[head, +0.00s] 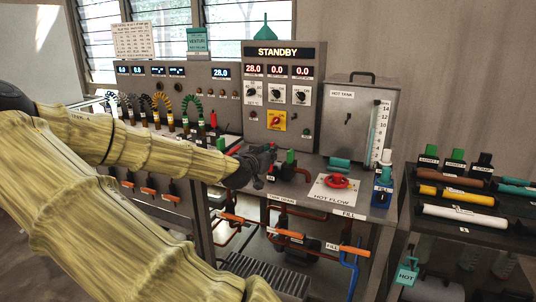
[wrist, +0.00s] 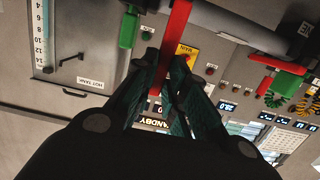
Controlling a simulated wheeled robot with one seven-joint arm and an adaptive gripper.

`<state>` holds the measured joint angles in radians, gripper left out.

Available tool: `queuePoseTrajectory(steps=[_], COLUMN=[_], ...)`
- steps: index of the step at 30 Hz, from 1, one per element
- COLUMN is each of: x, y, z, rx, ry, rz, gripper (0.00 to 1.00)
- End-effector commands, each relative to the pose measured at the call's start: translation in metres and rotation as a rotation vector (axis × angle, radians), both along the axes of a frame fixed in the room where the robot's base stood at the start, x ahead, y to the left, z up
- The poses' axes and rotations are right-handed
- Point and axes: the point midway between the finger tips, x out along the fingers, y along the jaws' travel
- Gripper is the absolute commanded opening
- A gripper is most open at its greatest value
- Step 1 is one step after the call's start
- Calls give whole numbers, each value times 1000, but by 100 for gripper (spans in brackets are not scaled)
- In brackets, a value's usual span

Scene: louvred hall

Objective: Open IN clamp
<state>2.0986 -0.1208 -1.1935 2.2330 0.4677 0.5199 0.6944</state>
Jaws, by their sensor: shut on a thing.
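My gripper (head: 264,160) is at the front of the bench, below the STANDBY panel, in the head view. In the wrist view its dark fingers (wrist: 165,66) are closed on a red lever (wrist: 178,22), which passes between them. I take this lever to be the IN clamp's handle; its label is too small to read. The clamp's body is mostly hidden by my gripper in the head view.
A second red lever (head: 233,149) lies left of my gripper, and also shows in the wrist view (wrist: 278,64). The red HOT FLOW wheel (head: 337,181) and hot tank (head: 358,117) are to the right. A rack (head: 468,228) of coloured tubes stands far right.

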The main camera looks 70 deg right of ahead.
Motion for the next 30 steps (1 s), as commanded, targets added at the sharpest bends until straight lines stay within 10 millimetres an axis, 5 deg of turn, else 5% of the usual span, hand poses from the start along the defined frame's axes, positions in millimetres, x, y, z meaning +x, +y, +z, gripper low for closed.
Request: queuePoseTrajectory(steps=[1, 2, 3, 17, 30], x=[1, 1, 1, 1, 0], y=[0, 0, 0, 8, 65], z=[0, 0, 0, 1, 10], rx=[0, 0, 0, 1, 1], ry=[0, 0, 0, 0, 0], rz=[1, 1, 1, 1, 2], gripper=[0, 19, 23, 23, 23])
